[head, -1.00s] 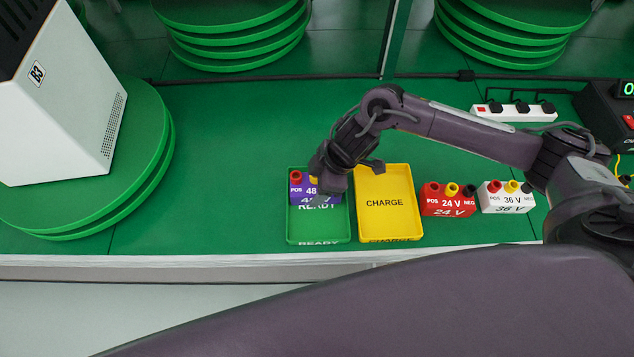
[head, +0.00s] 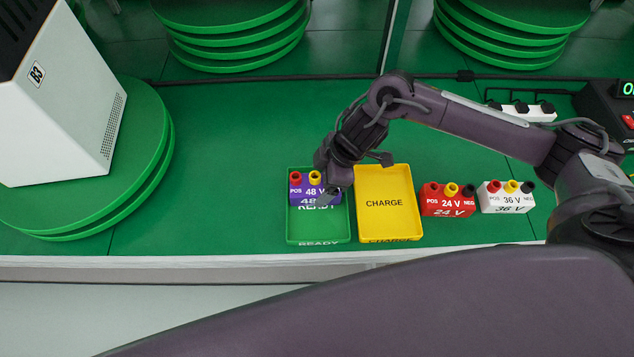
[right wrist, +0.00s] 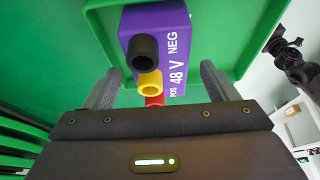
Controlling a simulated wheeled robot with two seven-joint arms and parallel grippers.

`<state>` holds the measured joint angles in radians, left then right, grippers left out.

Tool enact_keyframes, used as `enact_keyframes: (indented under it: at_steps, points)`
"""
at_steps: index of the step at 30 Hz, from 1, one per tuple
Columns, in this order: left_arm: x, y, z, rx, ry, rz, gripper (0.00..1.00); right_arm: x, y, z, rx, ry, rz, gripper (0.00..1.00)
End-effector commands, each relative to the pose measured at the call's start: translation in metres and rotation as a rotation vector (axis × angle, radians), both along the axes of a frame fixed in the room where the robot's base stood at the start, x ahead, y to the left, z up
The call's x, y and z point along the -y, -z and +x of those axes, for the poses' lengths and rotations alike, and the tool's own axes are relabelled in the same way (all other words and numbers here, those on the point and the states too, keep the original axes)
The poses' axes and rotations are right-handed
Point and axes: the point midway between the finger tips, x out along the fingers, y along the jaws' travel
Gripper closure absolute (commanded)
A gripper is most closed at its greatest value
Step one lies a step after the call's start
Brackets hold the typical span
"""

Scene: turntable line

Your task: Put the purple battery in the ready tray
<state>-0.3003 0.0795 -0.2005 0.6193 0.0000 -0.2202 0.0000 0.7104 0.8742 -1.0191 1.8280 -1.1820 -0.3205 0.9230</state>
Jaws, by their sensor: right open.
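The purple 48 V battery (head: 308,190), with red and yellow terminals visible, sits in the back part of the green ready tray (head: 318,229). My right gripper (head: 326,198) is just above the battery's right side in the head view and hides its right end. In the right wrist view the purple battery (right wrist: 165,45) shows its black, yellow and red terminals. The open fingers of the right gripper (right wrist: 158,88) stand apart with gaps on both sides of the battery.
The yellow charge tray (head: 385,190) is empty, right of the ready tray. A red 24 V battery (head: 447,203) and a white 36 V battery (head: 506,200) stand farther right. A white B3 unit (head: 70,100) stands on a green turntable at left. The mat between is clear.

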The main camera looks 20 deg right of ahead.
Motion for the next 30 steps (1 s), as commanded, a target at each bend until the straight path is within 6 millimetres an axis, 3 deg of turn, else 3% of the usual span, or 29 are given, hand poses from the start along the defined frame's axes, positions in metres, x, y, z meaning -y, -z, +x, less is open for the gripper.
enact_keyframes:
  at_steps: [6, 12, 18, 30]
  points:
    - [0.000, 0.002, 0.000, 0.000, 0.000, 0.000, 0.49, 0.019, -0.046, -0.004, 0.005, 0.000, -0.001, 0.20]
    - [0.000, 0.003, 0.000, 0.001, 0.000, 0.000, 0.49, 0.029, -0.074, -0.007, 0.003, 0.000, 0.000, 0.20]
    - [0.000, 0.003, 0.000, 0.001, 0.000, 0.000, 0.49, 0.033, -0.084, -0.009, 0.000, 0.000, 0.000, 0.20]
    - [0.000, 0.003, 0.001, 0.001, 0.000, 0.001, 0.49, 0.033, -0.084, -0.009, 0.000, 0.000, 0.000, 0.20]
